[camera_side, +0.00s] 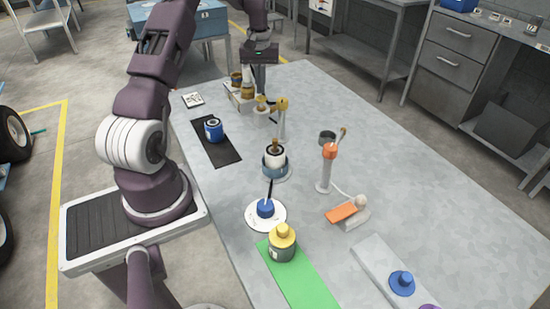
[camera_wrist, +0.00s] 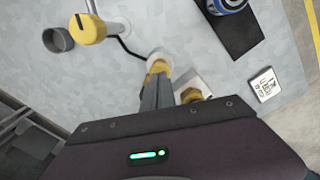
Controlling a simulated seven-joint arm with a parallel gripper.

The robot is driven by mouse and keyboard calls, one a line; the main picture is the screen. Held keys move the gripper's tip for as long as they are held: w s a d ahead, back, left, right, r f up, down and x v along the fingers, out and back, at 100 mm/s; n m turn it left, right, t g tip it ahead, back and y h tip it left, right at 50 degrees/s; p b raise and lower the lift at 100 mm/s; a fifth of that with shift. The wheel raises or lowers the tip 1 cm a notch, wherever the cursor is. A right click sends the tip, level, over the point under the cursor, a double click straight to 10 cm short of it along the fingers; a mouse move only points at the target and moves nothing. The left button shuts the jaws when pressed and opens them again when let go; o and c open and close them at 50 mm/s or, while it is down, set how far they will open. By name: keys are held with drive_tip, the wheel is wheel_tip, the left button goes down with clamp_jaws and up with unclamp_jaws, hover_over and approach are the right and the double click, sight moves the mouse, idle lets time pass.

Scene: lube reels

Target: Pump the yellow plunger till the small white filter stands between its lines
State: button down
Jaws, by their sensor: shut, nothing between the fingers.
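My gripper (camera_side: 260,91) is shut and empty, pointing down at the table's far left end. In the wrist view its fingers (camera_wrist: 157,76) end close to a pale yellow rounded piece (camera_wrist: 159,60), which also shows in the side view (camera_side: 262,105). It looks like the yellow plunger, partly hidden by the fingers; I cannot tell whether they touch it. A dark line joins it to a pale column with a yellow head (camera_side: 281,103), also seen in the wrist view (camera_wrist: 88,28). The small white filter and its lines cannot be made out.
A pale block with gold-brown knobs (camera_side: 246,90) stands beside my gripper. A blue can (camera_side: 213,130) is on a black mat. An orange-headed column (camera_side: 328,170) stands mid-table.

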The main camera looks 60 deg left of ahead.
sight(261, 97)
drive_tip(key=shift+f, duration=0.1)
drive_tip(key=shift+f, duration=1.8)
drive_tip(key=shift+r, duration=3.8)
drive_tip(key=s+d+r+m+t+y, duration=0.1)
drive_tip(key=s+d+r+m+t, duration=0.15)
drive_tip(key=d+r, duration=0.85)
drive_tip(key=s+d+r+m+t, duration=0.1)
drive_tip(key=s+d+r+m, duration=0.45)
drive_tip(key=d, duration=0.85)
drive_tip(key=s+d+f+m+t+h, duration=0.1)
drive_tip(key=s+d+m, duration=0.3)
drive_tip(key=s+d, duration=0.8)
drive_tip(key=shift+s+t, duration=0.55)
drive_tip(key=shift+s, duration=0.65)
